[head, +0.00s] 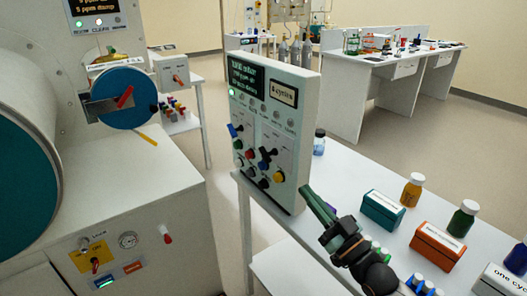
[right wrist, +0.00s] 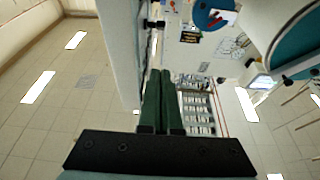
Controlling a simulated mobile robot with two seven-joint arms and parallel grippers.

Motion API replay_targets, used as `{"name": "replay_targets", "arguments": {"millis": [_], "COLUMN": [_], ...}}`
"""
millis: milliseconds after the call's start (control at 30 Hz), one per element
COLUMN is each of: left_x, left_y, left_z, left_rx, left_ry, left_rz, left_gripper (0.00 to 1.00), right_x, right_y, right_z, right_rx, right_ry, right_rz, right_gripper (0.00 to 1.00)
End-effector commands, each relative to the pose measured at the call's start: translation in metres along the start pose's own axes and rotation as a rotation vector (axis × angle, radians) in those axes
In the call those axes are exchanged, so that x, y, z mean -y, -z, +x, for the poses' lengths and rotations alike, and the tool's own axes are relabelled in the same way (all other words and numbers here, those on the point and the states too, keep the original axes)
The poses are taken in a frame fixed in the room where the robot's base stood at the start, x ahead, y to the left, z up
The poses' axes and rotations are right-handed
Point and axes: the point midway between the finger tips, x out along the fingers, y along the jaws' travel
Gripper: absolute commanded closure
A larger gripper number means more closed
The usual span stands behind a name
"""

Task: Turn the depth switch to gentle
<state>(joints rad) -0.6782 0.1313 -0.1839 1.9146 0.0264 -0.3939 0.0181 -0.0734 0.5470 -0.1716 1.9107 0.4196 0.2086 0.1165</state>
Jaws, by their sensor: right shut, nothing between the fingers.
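The white control panel (head: 308,128) stands upright on the table in the head view, with a dark display (head: 246,78) and a "cycles" label on its face. Its lower half has several knobs and levers, among them a blue lever (head: 235,131), a black switch (head: 267,156) and a yellow button (head: 279,177). I cannot read which is the depth switch or its setting. My right gripper (head: 304,190) is shut and empty, its green fingers beside the panel's lower right edge; contact is unclear. In the right wrist view the fingers (right wrist: 161,73) lie together beside a pale surface. My left gripper is out of view.
On the table right of the panel stand a teal box (head: 384,211), an orange box (head: 438,247) and several bottles. A large white machine (head: 150,190) stands at the left.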

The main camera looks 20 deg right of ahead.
Motion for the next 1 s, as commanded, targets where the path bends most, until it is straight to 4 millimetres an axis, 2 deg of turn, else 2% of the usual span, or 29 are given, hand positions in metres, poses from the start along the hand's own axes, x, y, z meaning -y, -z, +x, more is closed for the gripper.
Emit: {"name": "replay_targets", "arguments": {"millis": [167,333,833,900,1000], "left_x": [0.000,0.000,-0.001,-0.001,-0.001], "left_y": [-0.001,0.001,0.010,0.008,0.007], "left_z": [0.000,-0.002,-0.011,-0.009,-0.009], "left_rx": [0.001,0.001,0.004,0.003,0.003], "left_ry": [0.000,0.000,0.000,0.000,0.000], "left_rz": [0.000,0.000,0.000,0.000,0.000], "left_gripper": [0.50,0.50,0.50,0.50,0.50], "right_x": [-0.002,-0.003,-0.001,-0.002,-0.002], "right_y": [0.009,0.011,0.014,-0.003,-0.014], "right_z": [0.006,0.021,0.109,0.108,0.111], "right_rx": [-0.028,-0.030,-0.029,-0.022,-0.023], "right_ry": [0.006,0.005,0.006,0.004,0.005], "right_rz": [-0.001,-0.001,-0.002,-0.001,-0.002], "right_gripper": [1.00,1.00,1.00,1.00,1.00]}}
